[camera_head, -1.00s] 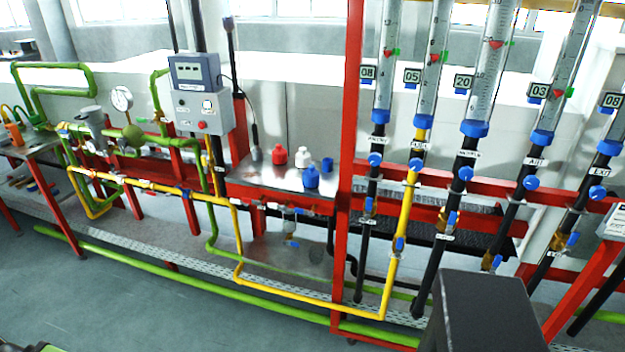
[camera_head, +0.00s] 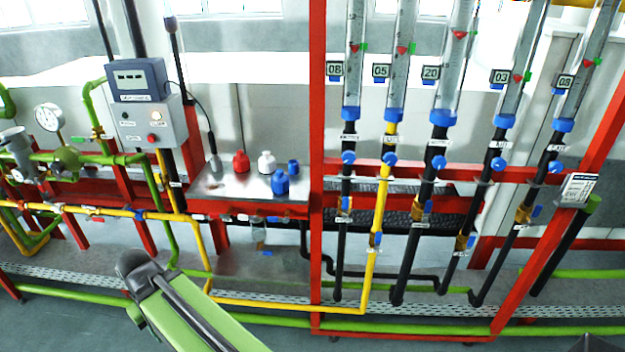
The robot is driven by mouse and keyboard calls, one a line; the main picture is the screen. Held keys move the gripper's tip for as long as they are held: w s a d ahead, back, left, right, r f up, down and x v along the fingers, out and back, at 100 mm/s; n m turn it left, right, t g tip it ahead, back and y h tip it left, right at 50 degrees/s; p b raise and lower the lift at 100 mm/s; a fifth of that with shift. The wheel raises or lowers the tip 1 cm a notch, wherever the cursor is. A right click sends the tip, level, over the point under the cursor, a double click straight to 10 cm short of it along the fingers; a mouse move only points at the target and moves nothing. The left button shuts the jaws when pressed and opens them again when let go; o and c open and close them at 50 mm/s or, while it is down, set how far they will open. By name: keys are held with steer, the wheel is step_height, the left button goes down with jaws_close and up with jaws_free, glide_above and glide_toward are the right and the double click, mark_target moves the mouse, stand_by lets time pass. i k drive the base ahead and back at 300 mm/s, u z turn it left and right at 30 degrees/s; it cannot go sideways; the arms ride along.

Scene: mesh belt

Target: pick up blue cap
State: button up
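A small blue cap-like piece (camera_head: 293,167) stands on the metal-topped table (camera_head: 225,187) near its back right corner, close to the red post. A blue bottle (camera_head: 280,183) stands just in front and to the left of it. A white bottle (camera_head: 266,162) and a red bottle (camera_head: 241,162) stand further left on the same table. My green arm link with a dark rounded joint shows at the bottom, in front of and below the table. My gripper is not in view.
A red post (camera_head: 317,230) rises at the table's right edge, with flow tubes and black pipes beyond it. A grey control box (camera_head: 150,122) stands left of the table. Yellow pipes (camera_head: 205,240) and green pipes run low in front. The tabletop's front left is clear.

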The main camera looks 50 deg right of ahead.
mark_target(280, 186)
steer(key=z, duration=0.1)
steer(key=i, duration=1)
steer(key=u, duration=0.05)
